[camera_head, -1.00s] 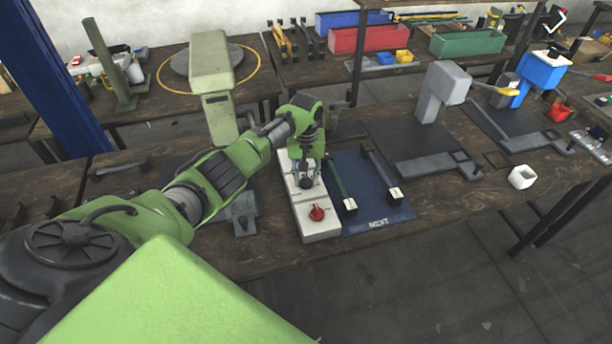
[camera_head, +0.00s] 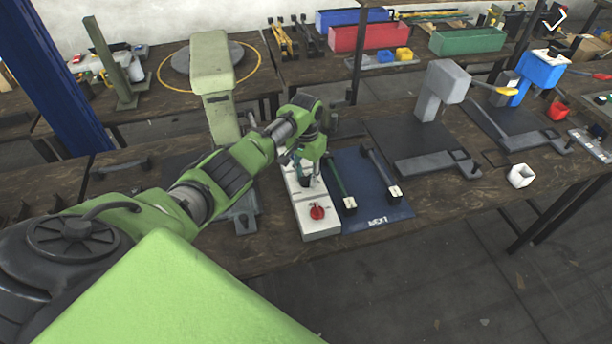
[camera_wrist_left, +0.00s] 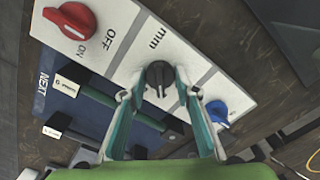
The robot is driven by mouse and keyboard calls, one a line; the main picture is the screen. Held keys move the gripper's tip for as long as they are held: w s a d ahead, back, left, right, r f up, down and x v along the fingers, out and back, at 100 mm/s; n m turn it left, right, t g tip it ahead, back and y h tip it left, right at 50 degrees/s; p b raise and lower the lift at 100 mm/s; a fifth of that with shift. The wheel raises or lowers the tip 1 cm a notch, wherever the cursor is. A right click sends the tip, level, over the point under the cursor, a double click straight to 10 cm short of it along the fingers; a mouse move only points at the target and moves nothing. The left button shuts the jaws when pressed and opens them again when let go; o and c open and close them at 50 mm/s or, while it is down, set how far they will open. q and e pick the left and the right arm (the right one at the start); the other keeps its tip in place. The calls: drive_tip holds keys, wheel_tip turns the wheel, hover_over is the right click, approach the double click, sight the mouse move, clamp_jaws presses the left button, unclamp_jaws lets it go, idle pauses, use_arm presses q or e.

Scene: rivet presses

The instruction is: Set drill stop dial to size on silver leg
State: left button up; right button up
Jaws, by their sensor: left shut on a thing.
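A white control panel (camera_head: 318,227) lies on the bench and carries a red knob (camera_head: 317,212), a black dial and a blue knob. In the left wrist view, the black dial (camera_wrist_left: 158,74) sits beside the letters "mm". My left gripper (camera_head: 303,172) is shut on the black dial, with one finger on either side of it. The silver leg (camera_head: 380,172) lies on the blue mat (camera_head: 377,212) right of the panel, with a white label at its near end. Its print is too small to read. A dark green leg (camera_head: 337,180) lies beside it. My right gripper is not in view.
A green press (camera_head: 211,65) stands behind my left arm. A grey press (camera_head: 442,88) and a blue press (camera_head: 540,72) stand to the right. The blue knob (camera_wrist_left: 217,109) is close to my right-hand finger.

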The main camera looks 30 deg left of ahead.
sight(306, 177)
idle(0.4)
use_arm(q)
drive_tip(key=o, duration=1.1)
wheel_tip(306, 177, up, 12)
